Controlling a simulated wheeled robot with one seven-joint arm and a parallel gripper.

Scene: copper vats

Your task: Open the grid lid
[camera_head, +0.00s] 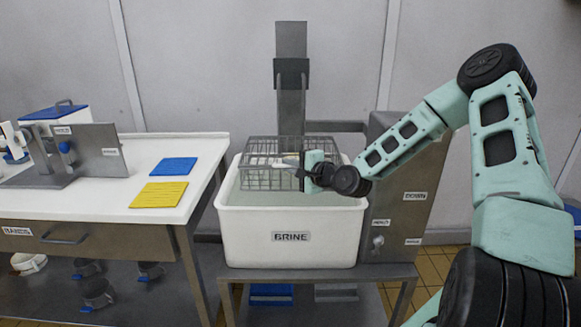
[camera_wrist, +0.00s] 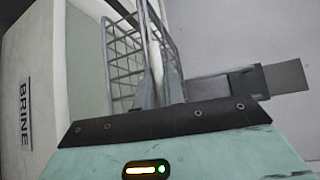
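In the wrist view the grid (camera_wrist: 121,62) stands beside the fingers, and the vat's white wall (camera_wrist: 35,45) fills the left. My fingers (camera_wrist: 160,88) are close together beside a pale strip. I cannot tell whether they grip the strip or a grid wire.
A grey upright post (camera_head: 291,110) stands behind the vat. A metal cabinet (camera_head: 405,190) with labels adjoins the vat's right side, under my forearm. A white-topped table (camera_head: 120,200) at left holds a blue pad (camera_head: 174,166) and a yellow pad (camera_head: 158,194).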

